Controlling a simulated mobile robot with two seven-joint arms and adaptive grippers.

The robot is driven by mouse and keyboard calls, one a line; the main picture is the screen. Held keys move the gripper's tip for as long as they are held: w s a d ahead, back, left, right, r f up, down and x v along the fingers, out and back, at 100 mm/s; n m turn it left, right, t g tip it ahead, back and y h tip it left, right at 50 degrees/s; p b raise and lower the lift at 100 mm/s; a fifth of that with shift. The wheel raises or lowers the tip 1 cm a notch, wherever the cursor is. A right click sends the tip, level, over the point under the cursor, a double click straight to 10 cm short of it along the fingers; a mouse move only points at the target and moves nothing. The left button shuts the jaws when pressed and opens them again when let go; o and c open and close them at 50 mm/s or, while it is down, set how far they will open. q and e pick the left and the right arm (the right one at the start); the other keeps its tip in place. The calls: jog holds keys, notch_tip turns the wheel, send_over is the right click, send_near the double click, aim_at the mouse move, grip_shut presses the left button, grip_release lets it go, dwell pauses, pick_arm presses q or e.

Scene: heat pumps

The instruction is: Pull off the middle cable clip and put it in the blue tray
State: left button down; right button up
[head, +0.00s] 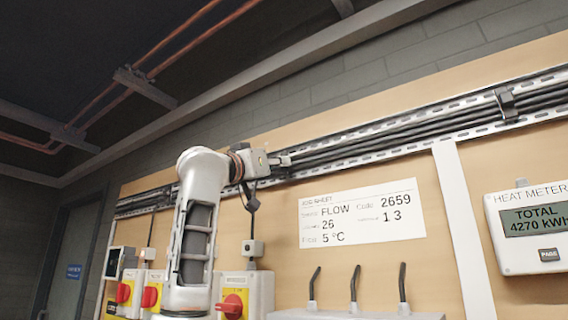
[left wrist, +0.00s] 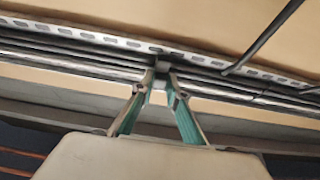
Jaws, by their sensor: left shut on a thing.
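My left gripper (head: 284,160) reaches up to the cable run on the wall, left of the job sheet. In the left wrist view its two green-sided fingers (left wrist: 160,84) close in on a small grey cable clip (left wrist: 162,67), shut on it. The clip is at the dark cables, mostly hidden by the fingertips; I cannot tell whether it still grips them. Another dark cable clip (head: 507,103) sits around the cables at the upper right. The blue tray and my right gripper are not in view.
The black cables (head: 420,134) run along a slotted metal tray on the tan board. Below are a white job sheet (head: 362,215), a heat meter (head: 530,228), isolator boxes with red knobs (head: 232,305) and upright black cable ends (head: 355,285). Pipes (head: 190,45) run overhead.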

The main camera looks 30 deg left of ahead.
pick_arm(q)
jog(key=s+b, duration=0.4)
jog(key=s, duration=0.3)
jog(key=shift+a, duration=0.25)
dwell(0.6)
jog(key=shift+s, duration=0.1)
dwell(0.5)
